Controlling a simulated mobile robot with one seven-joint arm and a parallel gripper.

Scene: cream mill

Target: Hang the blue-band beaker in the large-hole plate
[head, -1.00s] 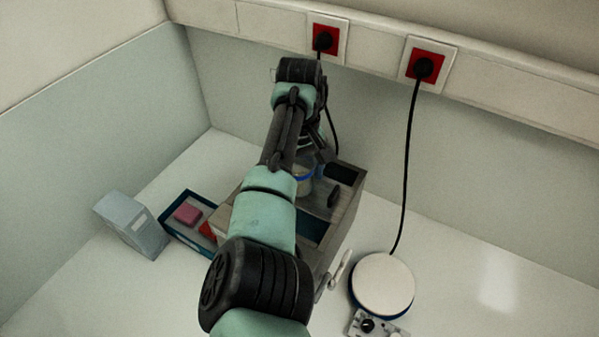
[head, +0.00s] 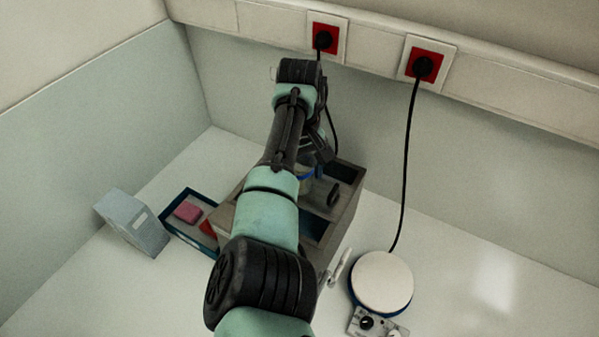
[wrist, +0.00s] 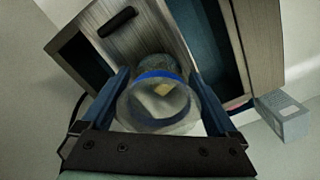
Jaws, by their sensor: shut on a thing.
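The blue-band beaker (wrist: 160,103) is clear, with a blue band near its rim, and sits between my fingers in the wrist view. My gripper (wrist: 158,82) is shut on it. In the head view only a bit of the beaker and its blue band (head: 307,174) shows beside my arm, over the grey box (head: 345,215). A grey plate with a black handle (wrist: 117,22) lies on the box, between dark openings. The handle also shows in the head view (head: 333,196). Whether this is the large-hole plate, I cannot tell; no hole is clearly visible, and my arm and the beaker hide part of the box top.
A blue tray (head: 168,222) with a pink block (head: 188,211) and a red item lies left of the box. A grey-blue container (head: 133,222) stands farther left. A round white-topped hotplate (head: 382,281) stands right, its cord running to a wall socket. The right counter is clear.

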